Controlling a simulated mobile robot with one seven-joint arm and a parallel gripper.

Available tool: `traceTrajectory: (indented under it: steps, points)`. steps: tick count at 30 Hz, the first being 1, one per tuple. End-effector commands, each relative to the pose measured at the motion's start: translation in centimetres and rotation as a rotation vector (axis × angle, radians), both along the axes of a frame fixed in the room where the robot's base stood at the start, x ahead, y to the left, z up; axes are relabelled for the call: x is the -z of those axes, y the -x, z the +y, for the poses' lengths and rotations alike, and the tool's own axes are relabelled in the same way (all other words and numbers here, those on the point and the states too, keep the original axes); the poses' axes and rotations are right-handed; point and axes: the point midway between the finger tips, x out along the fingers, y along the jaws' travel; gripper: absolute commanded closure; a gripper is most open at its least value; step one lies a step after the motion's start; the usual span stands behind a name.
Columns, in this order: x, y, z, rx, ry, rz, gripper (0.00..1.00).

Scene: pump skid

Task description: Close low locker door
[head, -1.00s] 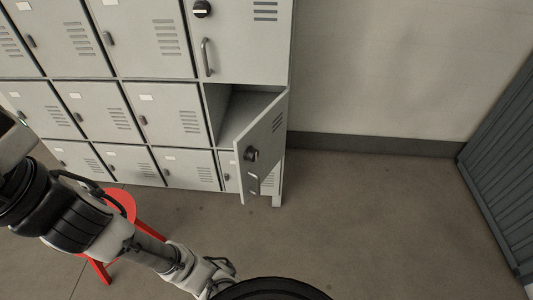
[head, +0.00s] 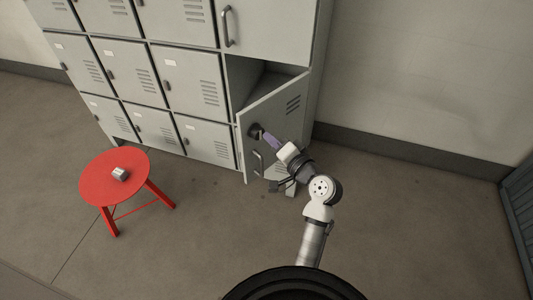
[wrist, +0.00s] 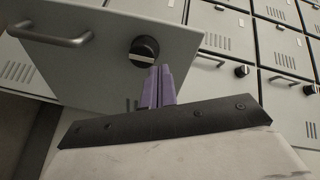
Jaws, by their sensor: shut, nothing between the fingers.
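The low locker door (head: 272,122) stands open at the right end of the grey locker bank, hinged on its right, with part of the compartment (head: 262,78) showing behind it. It carries a black round knob (head: 255,131) and a bar handle (head: 257,163). My gripper (head: 267,138) is shut and empty, in front of the door's outer face close to the knob. In the wrist view the purple fingers (wrist: 157,85) are together just below the knob (wrist: 145,50), with the handle (wrist: 50,37) to the left. I cannot tell whether the fingertips touch the door.
A red round stool (head: 115,178) with a small grey object (head: 120,173) on it stands left on the floor. Other locker doors (head: 194,78) are shut. Floor is free to the right, up to the wall and a dark slatted panel (head: 522,215).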

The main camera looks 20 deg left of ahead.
Motion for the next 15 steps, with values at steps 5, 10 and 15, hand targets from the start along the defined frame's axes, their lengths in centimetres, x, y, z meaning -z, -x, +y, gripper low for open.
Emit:
traceTrajectory:
  steps: [5,10,15]
  points:
    - [5.7,4.2,-4.0,-0.082,-0.213,0.237,1.0]
    - [6.9,6.1,-5.4,-0.118,-0.308,0.308,1.0]
    - [6.8,5.6,-4.2,-0.128,-0.318,0.314,1.0]
